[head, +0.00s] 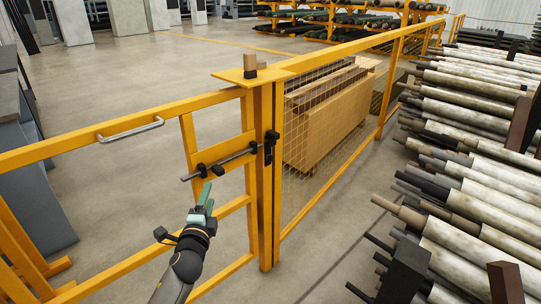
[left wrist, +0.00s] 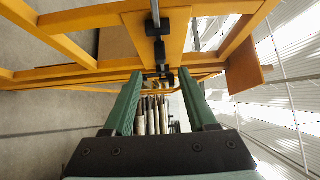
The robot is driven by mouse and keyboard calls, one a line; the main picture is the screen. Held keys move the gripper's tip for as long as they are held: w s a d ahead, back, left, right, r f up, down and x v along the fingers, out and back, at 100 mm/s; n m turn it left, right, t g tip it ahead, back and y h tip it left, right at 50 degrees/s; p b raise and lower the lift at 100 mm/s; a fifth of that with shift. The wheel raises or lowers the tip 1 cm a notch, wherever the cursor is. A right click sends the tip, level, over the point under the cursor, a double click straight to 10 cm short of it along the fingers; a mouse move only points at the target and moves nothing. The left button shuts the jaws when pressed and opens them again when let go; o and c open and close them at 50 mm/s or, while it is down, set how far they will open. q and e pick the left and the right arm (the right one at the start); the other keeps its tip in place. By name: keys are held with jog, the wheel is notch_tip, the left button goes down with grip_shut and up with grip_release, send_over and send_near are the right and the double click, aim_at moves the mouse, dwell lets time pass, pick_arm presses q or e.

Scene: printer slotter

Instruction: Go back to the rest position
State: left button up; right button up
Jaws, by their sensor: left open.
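My left gripper (head: 206,194) is in front of the yellow gate, below the sliding bolt, with its green fingers pointing up in the head view. In the left wrist view its two green fingers (left wrist: 158,98) are spread apart with nothing between them. The metal bolt (head: 222,164) lies across the gate near the post, with black brackets. It also shows in the left wrist view (left wrist: 156,18), beyond the fingertips and apart from them. My right gripper is in neither view.
The yellow gate and fence (head: 120,121) stand close around my left arm. A small block (head: 250,66) sits on the post's top plate. Wooden crates (head: 325,120) stand behind the mesh. Racked rollers (head: 480,190) fill the right side. The floor (head: 110,90) beyond the gate is mostly open.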

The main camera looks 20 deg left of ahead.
pick_arm(q)
jog(key=s+d+f+n+g+h, duration=0.4)
jog(key=s+d+f+n+h, duration=0.1)
jog(key=s+d+f, duration=0.8)
jog(key=s+d+f+n+g+h, duration=0.5)
jog(key=s+d+f, duration=0.3)
jog(key=s+d, duration=0.4)
notch_tip(320, 180, up, 14)
jog(key=s+a+n+t+y+p, duration=0.1)
jog(key=a+p, duration=0.1)
jog(key=p, duration=1.6)
jog(key=shift+s+a+r+n+t, duration=0.15)
jog(key=shift+s+a+n+t, duration=0.15)
jog(key=shift+a+n, duration=0.1)
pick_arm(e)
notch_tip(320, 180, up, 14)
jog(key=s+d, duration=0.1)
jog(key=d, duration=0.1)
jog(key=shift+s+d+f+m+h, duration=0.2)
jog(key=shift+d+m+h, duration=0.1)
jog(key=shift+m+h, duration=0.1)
